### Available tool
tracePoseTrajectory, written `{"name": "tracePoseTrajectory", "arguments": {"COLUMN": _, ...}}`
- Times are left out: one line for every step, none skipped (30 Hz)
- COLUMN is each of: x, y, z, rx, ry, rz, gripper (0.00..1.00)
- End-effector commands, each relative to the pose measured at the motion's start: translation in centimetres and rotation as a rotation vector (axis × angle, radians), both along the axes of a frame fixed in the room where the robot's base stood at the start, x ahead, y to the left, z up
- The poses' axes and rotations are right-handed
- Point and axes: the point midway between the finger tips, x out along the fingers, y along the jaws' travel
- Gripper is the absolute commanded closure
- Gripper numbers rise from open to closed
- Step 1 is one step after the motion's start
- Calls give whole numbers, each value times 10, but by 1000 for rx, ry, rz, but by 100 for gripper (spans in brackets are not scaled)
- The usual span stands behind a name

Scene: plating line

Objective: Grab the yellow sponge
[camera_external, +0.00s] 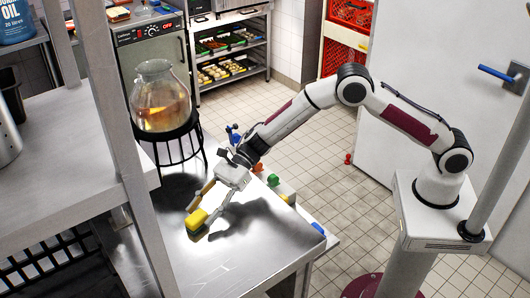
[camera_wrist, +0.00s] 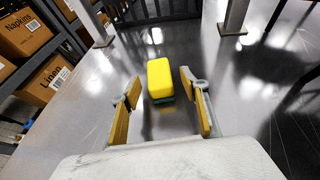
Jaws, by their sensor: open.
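The yellow sponge (camera_external: 197,217) with a green underside is on the shiny steel table (camera_external: 240,262) in the external view. In the wrist view the yellow sponge (camera_wrist: 160,76) lies ahead of my gripper (camera_wrist: 160,100), roughly centred between the two yellow-padded fingers. My gripper (camera_external: 208,204) is open, with a finger to each side of the sponge's line. The fingers do not appear to touch the sponge; the exact gap is hard to tell.
A glass jar (camera_external: 159,98) of amber liquid stands on a black stand behind my gripper. A steel shelf post (camera_external: 135,170) rises at the left. Small coloured items, including a green one (camera_external: 273,180), lie right of my gripper. Cardboard boxes (camera_wrist: 45,85) sit left in the wrist view.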

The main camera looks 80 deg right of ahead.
Motion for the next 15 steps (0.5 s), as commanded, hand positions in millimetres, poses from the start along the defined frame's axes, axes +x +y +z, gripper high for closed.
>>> {"name": "tracePoseTrajectory", "arguments": {"x": 0, "y": 1, "z": -1, "rx": 0, "ry": 0, "rz": 0, "gripper": 55}}
{"name": "tracePoseTrajectory", "arguments": {"x": 1, "y": 1, "z": -1, "rx": 0, "ry": 1, "rz": 0, "gripper": 55}}
{"name": "tracePoseTrajectory", "arguments": {"x": 1, "y": 1, "z": -1, "rx": 0, "ry": 1, "rz": 0, "gripper": 55}}
{"name": "tracePoseTrajectory", "arguments": {"x": 1, "y": 1, "z": -1, "rx": 0, "ry": 1, "rz": 0, "gripper": 55}}
{"name": "tracePoseTrajectory", "arguments": {"x": 1, "y": 1, "z": -1, "rx": 0, "ry": 1, "rz": 0, "gripper": 55}}
{"name": "tracePoseTrajectory", "arguments": {"x": 1, "y": 1, "z": -1, "rx": 0, "ry": 1, "rz": 0, "gripper": 55}}
{"name": "tracePoseTrajectory", "arguments": {"x": 1, "y": 1, "z": -1, "rx": 0, "ry": 1, "rz": 0, "gripper": 55}}
{"name": "tracePoseTrajectory", "arguments": {"x": 1, "y": 1, "z": -1, "rx": 0, "ry": 1, "rz": 0, "gripper": 55}}
{"name": "tracePoseTrajectory", "arguments": {"x": 1, "y": 1, "z": -1, "rx": 0, "ry": 1, "rz": 0, "gripper": 55}}
{"name": "tracePoseTrajectory", "arguments": {"x": 1, "y": 1, "z": -1, "rx": 0, "ry": 1, "rz": 0, "gripper": 55}}
{"name": "tracePoseTrajectory", "arguments": {"x": 1, "y": 1, "z": -1, "rx": 0, "ry": 1, "rz": 0, "gripper": 55}}
{"name": "tracePoseTrajectory", "arguments": {"x": 1, "y": 1, "z": -1, "rx": 0, "ry": 1, "rz": 0, "gripper": 55}}
{"name": "tracePoseTrajectory", "arguments": {"x": 1, "y": 1, "z": -1, "rx": 0, "ry": 1, "rz": 0, "gripper": 55}}
{"name": "tracePoseTrajectory", "arguments": {"x": 1, "y": 1, "z": -1, "rx": 0, "ry": 1, "rz": 0, "gripper": 55}}
{"name": "tracePoseTrajectory", "arguments": {"x": 1, "y": 1, "z": -1, "rx": 0, "ry": 1, "rz": 0, "gripper": 55}}
